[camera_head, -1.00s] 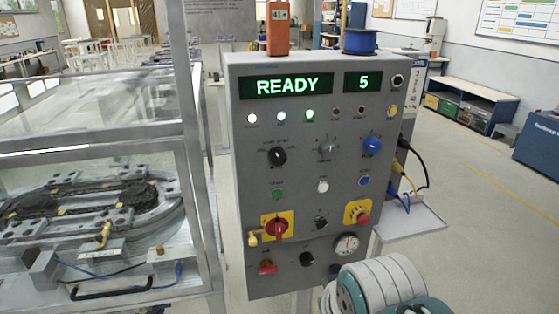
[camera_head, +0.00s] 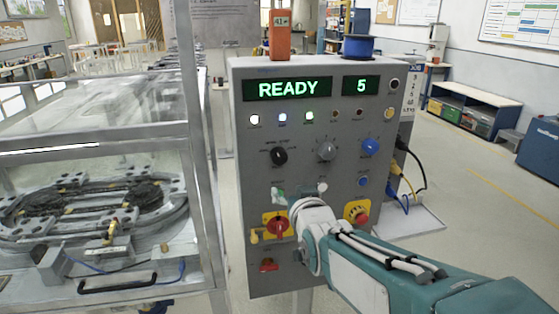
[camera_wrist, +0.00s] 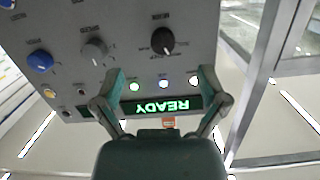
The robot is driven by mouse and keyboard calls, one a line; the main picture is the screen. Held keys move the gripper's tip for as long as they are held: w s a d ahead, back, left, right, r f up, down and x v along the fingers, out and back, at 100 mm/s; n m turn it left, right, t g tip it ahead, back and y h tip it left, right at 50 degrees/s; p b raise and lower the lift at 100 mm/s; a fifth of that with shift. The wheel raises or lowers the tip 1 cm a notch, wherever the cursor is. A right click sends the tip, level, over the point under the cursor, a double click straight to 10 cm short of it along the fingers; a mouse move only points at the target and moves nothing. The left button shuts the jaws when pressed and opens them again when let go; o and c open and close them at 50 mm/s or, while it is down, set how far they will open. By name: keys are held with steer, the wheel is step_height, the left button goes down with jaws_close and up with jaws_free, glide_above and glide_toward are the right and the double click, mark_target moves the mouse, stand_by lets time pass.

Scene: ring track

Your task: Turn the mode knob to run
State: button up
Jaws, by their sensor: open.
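The control panel (camera_head: 240,215) shows READY and 5 on lit displays. A black knob (camera_head: 279,156) with small lettering around it sits at upper left of the panel; the lettering is too small to read surely. It also shows upside down in the wrist view (camera_wrist: 162,40). My gripper (camera_wrist: 160,78) is open and empty there, its two fingers apart in front of the panel, with the black knob beyond the gap between them. In the head view my arm reaches in from lower right. Its wrist is in front of the panel below the black knob, and the fingers are not clearly seen.
A grey knob (camera_head: 326,150) and a blue knob (camera_head: 370,146) sit right of the black one. A red rotary switch (camera_head: 277,226) and a red emergency button (camera_head: 360,217) are lower. A glazed enclosure (camera_head: 95,135) stands left. Cables hang at the panel's right side.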

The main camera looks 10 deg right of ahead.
mark_target(280, 159)
steer(key=shift+t, duration=0.9)
steer(key=w, duration=0.4)
steer(key=w+r, duration=0.1)
steer(key=w, duration=0.7)
steer(key=shift+w+r, duration=0.25)
steer(key=shift+w, duration=0.05)
steer(key=c, duration=1.1)
